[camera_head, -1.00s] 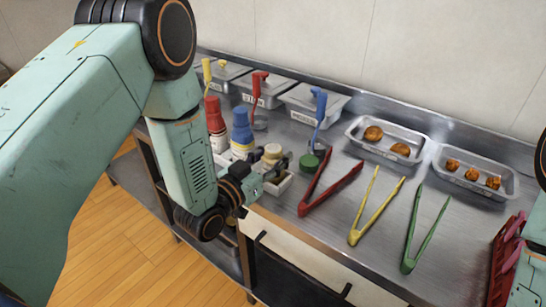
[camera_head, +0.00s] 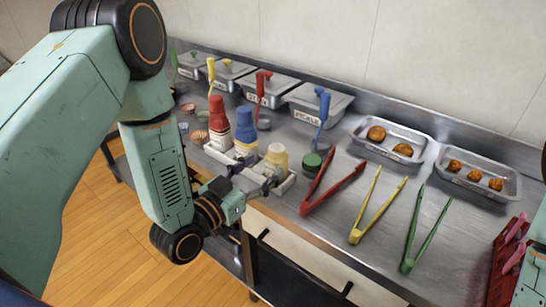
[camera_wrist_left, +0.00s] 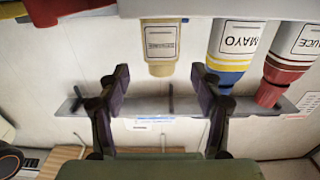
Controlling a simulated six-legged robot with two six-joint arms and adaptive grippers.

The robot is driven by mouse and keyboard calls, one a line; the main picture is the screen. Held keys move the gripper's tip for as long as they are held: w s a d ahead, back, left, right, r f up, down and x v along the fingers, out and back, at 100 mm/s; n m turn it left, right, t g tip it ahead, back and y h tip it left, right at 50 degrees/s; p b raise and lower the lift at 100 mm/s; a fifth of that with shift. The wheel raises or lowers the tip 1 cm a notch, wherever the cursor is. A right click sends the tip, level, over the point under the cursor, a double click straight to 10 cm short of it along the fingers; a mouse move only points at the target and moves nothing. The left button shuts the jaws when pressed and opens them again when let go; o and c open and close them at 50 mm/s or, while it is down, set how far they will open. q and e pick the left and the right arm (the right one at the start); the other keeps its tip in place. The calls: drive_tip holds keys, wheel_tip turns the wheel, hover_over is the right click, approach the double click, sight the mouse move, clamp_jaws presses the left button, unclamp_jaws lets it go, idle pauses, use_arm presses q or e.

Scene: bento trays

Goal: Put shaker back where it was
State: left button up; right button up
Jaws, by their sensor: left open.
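The shaker (camera_head: 277,157), a small bottle with a cream cap, stands upright at the right end of the light condiment rack (camera_head: 218,155), beside the blue-capped mayo bottle. In the left wrist view the shaker (camera_wrist_left: 160,45) appears upside down, with its label showing, centred beyond the fingertips. My left gripper (camera_head: 258,178) is open and empty at the front of the rack, close to the shaker. In the left wrist view its two fingers (camera_wrist_left: 160,76) are spread wide and clear of the shaker. My right gripper is not in view.
A red-capped bottle (camera_head: 219,118) and the blue-capped mayo bottle (camera_head: 245,126) stand in the rack. Yellow tongs (camera_head: 370,215), green tongs (camera_head: 415,245) and food trays are farther right.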

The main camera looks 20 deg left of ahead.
use_arm(q)
drive_tip(key=v, duration=0.6)
drive_tip(key=s+d+f+n+g+y, duration=0.1)
drive_tip(key=s+f+g, duration=0.35)
drive_tip(key=f, duration=0.35)
drive_tip(key=s+f+g+y, duration=0.2)
drive_tip(key=s+f+g, duration=0.25)
drive_tip(key=f, duration=0.35)
drive_tip(key=s+a+f+n+g+y, duration=0.1)
drive_tip(key=s+g, duration=0.3)
drive_tip(key=s, duration=0.5)
drive_tip(key=s+a+f+n+g+y, duration=0.2)
drive_tip(key=s+f+g, duration=0.2)
drive_tip(key=s, duration=0.4)
drive_tip(key=shift+s+f+p, duration=0.35)
drive_tip(key=shift+s, duration=0.05)
drive_tip(key=shift+a, duration=0.1)
